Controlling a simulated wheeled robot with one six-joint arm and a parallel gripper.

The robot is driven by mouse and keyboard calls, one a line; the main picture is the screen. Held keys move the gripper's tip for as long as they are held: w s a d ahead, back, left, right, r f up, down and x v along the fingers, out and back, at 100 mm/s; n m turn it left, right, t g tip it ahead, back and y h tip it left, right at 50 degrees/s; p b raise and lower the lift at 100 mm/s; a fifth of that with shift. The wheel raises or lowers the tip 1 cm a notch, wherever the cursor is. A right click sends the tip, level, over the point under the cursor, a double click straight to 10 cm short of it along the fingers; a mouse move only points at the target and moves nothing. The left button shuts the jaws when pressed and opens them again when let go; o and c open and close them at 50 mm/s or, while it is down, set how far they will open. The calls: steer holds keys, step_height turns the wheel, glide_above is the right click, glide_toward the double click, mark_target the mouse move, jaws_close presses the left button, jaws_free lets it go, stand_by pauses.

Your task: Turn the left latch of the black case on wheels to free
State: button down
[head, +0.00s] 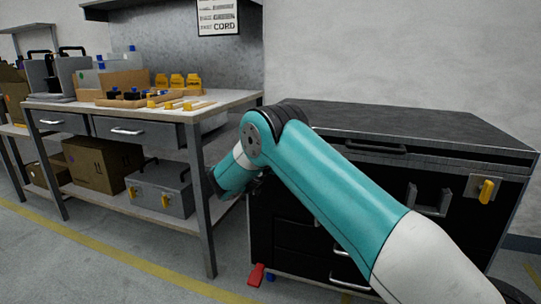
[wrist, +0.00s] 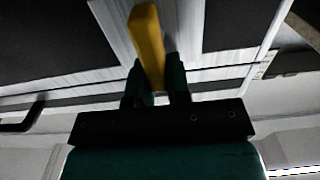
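The black case on wheels (head: 430,128) stands at the right in the head view, its lid shut. Its right latch (head: 486,191), a yellow lever on a metal plate, shows on the front. The left latch is hidden behind my arm in the head view. In the wrist view a yellow latch lever (wrist: 147,35) on a pale metal plate (wrist: 115,22) points down between my fingers, slightly tilted. My gripper (wrist: 160,82) has both fingers close against the lever's sides and appears shut on it. In the head view my fingertips are hidden.
A workbench (head: 235,98) with yellow bottles and boxes stands close at the left of the case. A grey toolbox (head: 160,190) and a cardboard box (head: 100,165) sit on its lower shelf. A red caster pedal (head: 256,274) sticks out below the case. The floor in front is clear.

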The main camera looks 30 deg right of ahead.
steer(key=shift+n, duration=0.3)
steer(key=shift+w+a+f+n+p, duration=0.4)
steer(key=shift+n+p, duration=0.5)
steer(key=shift+n, duration=2)
steer(key=shift+w+a+f+n+p, duration=0.25)
steer(key=shift+f+n+p, duration=0.45)
steer(key=shift+n, duration=2.2)
steer(key=shift+w+a+f+n+p, duration=0.15)
steer(key=shift+w+f+n+p, duration=0.6)
steer(key=shift+n, duration=2.15)
steer(key=shift+s+r+p, duration=0.3)
steer(key=shift+s+r, duration=0.05)
steer(key=shift+s, duration=0.05)
steer(key=c, duration=1.1)
jaws_free()
